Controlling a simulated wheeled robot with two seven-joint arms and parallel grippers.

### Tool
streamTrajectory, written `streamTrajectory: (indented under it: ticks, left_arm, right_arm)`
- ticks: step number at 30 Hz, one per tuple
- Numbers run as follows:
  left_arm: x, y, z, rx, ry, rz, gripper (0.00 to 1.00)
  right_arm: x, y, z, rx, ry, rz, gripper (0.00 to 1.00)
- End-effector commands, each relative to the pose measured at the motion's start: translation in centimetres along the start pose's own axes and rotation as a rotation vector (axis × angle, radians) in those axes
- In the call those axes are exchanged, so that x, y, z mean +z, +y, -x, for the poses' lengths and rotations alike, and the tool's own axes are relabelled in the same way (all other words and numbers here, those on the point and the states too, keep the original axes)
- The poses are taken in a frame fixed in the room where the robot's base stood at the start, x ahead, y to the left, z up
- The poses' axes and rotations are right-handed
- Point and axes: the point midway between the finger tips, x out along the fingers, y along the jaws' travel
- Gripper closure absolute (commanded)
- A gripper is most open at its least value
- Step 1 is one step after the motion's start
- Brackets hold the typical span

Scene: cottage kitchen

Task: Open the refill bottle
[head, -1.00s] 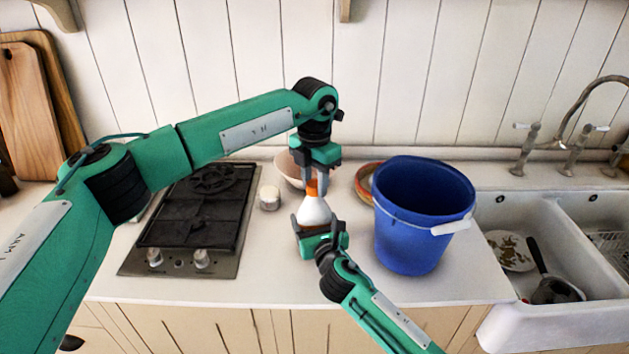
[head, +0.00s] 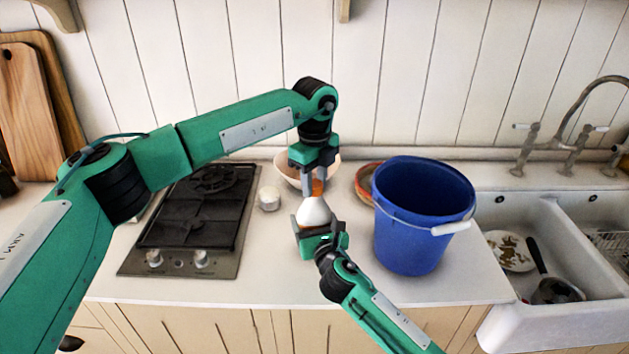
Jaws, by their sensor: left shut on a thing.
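The refill bottle (head: 314,212) has a white body and an orange cap (head: 318,187). It stands upright on the counter between the hob and the blue bucket. My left gripper (head: 316,186) comes down from above and is shut on the orange cap. My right gripper (head: 318,226) is at the bottle's lower body from the front, with a finger visible on either side of it. The bottle's lower part is hidden behind the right gripper, so I cannot tell how firmly its fingers press.
A blue bucket (head: 412,235) with a white handle stands close on the right. A pale bowl (head: 290,168) and a reddish dish (head: 364,182) are behind. A small white jar (head: 269,198) and the black hob (head: 195,215) are on the left. A sink (head: 545,300) is far right.

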Motion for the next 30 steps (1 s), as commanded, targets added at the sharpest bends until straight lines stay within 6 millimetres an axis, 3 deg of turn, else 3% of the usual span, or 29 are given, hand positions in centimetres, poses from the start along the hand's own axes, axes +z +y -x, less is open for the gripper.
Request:
streamTrajectory:
  ticks: [4, 9, 30]
  left_arm:
    - [-0.01, -0.04, 0.04, -0.001, 0.000, 0.208, 0.93]
    - [-0.01, -0.04, 0.05, -0.001, 0.000, 0.340, 0.93]
    - [0.01, -0.04, 0.21, -0.002, 0.000, 0.336, 0.93]
  right_arm:
    - [-0.13, 0.03, 0.03, 0.000, 0.002, 0.001, 0.90]
    - [-0.12, 0.04, 0.03, 0.000, 0.002, 0.001, 0.90]
    - [-0.13, 0.02, 0.03, 0.000, 0.002, 0.000, 0.90]
